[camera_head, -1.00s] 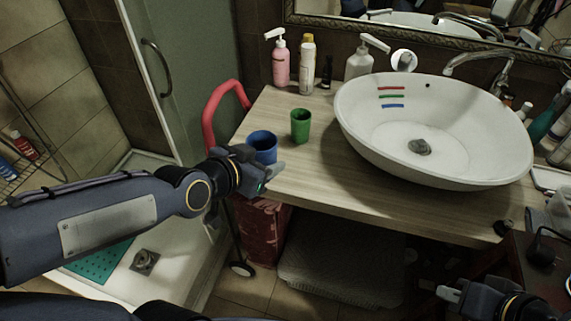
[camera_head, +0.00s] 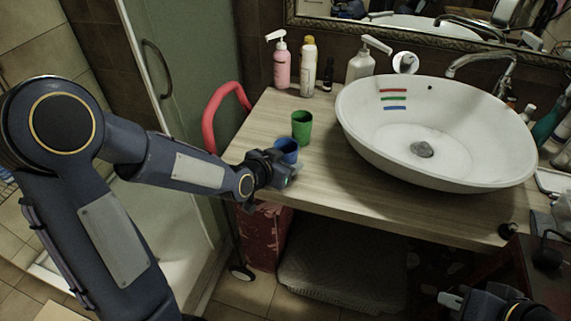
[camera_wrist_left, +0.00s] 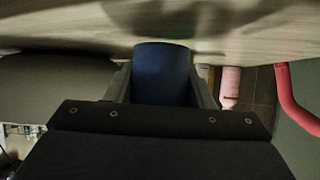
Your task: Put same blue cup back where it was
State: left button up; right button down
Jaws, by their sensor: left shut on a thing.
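The blue cup (camera_head: 287,148) is upright near the counter's left front, just in front of the green cup (camera_head: 302,127). My left gripper (camera_head: 284,165) is shut on it from the front, partly hiding its lower part. In the left wrist view, which is upside down, the blue cup (camera_wrist_left: 163,75) sits between the two fingers, close against the counter surface. I cannot tell whether its base touches the wood. My right gripper (camera_head: 452,299) is at the bottom right, away from the counter top; its jaw opening is unclear.
The wooden counter (camera_head: 345,190) is bare in front of the cups. The white basin (camera_head: 435,165) stands to the right. A pink bottle (camera_head: 281,65), other bottles and a soap dispenser (camera_head: 361,63) line the back. A red rail (camera_head: 211,118) curves at the left.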

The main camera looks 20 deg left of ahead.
pick_arm(q)
jog(key=shift+f, duration=0.45)
jog(key=shift+f, duration=0.15)
jog(key=o, duration=1)
jog(key=shift+c, duration=0.2)
